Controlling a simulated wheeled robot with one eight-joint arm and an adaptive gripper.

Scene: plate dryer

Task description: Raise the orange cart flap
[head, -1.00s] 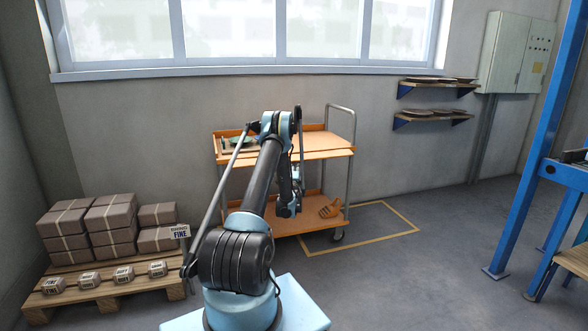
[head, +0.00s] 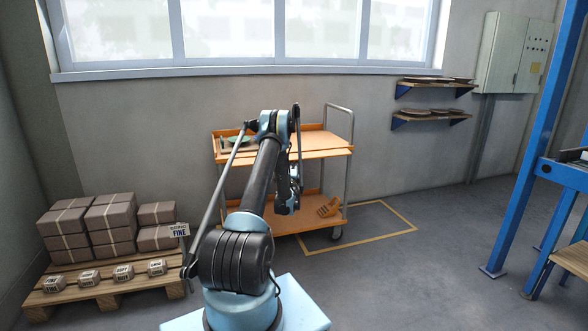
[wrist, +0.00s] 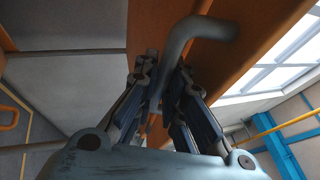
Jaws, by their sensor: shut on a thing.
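The orange cart (head: 322,154) stands against the wall behind my arm in the head view. In the wrist view, an orange panel (wrist: 258,42) of the cart is close above my gripper, and a grey bent bar handle (wrist: 205,28) runs down from it between the fingers. My gripper (wrist: 166,72) is shut on this handle. I cannot tell the flap's exact angle.
A pallet (head: 110,291) with stacked boxes is at the left. Wall shelves (head: 432,121) hold flat plates at the right. A blue frame (head: 535,140) stands at the far right. The floor right of the cart is clear, with yellow marking lines.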

